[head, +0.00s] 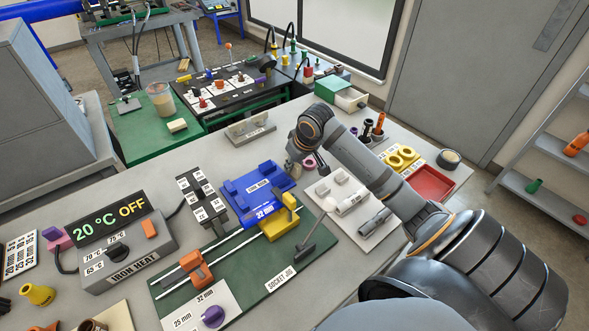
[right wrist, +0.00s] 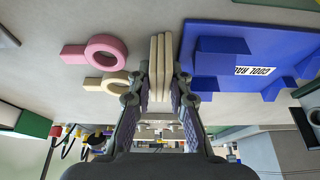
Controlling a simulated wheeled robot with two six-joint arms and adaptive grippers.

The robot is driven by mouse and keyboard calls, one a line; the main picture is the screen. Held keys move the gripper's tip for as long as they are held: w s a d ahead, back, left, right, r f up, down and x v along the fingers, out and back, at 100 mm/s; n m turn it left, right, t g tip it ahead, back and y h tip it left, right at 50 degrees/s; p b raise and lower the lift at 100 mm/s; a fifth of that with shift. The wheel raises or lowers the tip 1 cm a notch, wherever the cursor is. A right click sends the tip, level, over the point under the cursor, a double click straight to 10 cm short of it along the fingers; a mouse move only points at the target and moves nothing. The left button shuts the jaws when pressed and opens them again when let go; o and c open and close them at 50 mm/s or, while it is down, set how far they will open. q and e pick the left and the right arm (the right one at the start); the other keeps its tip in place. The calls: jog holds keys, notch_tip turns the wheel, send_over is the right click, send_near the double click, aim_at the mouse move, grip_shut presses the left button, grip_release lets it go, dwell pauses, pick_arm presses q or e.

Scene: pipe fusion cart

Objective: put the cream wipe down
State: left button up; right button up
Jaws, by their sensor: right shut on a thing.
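My right gripper (head: 306,162) is above the bench between the blue cool rack (head: 258,193) and the white tool board. In the right wrist view its two fingers (right wrist: 160,95) are shut on the cream wipe (right wrist: 160,55), a folded pad with several layers held on edge. The wipe is mostly hidden by the gripper in the head view. I cannot tell whether it touches the bench. The blue rack is beside it in the right wrist view, with a gap. My left gripper is not in view.
A pink ring piece (right wrist: 105,50) and a cream ring piece (right wrist: 110,83) lie close by the gripper. The green socket jig (head: 270,250) and iron heater (head: 130,260) are nearer. A red tray (head: 432,183) stands right.

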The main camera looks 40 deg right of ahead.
jog(key=shift+s+r, duration=0.1)
jog(key=shift+s, duration=0.05)
jog(key=shift+r, duration=0.1)
jog(key=shift+a+f, duration=0.1)
jog(key=shift+f, duration=0.1)
jog(key=o, duration=0.5)
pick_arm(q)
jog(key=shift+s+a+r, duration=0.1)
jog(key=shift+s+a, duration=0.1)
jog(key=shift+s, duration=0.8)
pick_arm(e)
jog(key=shift+o, duration=0.2)
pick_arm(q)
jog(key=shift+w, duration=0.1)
pick_arm(e)
jog(key=shift+r, duration=0.1)
pick_arm(q)
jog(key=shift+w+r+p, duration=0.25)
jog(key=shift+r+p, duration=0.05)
jog(key=shift+p, duration=0.1)
pick_arm(e)
jog(key=v, duration=1.2)
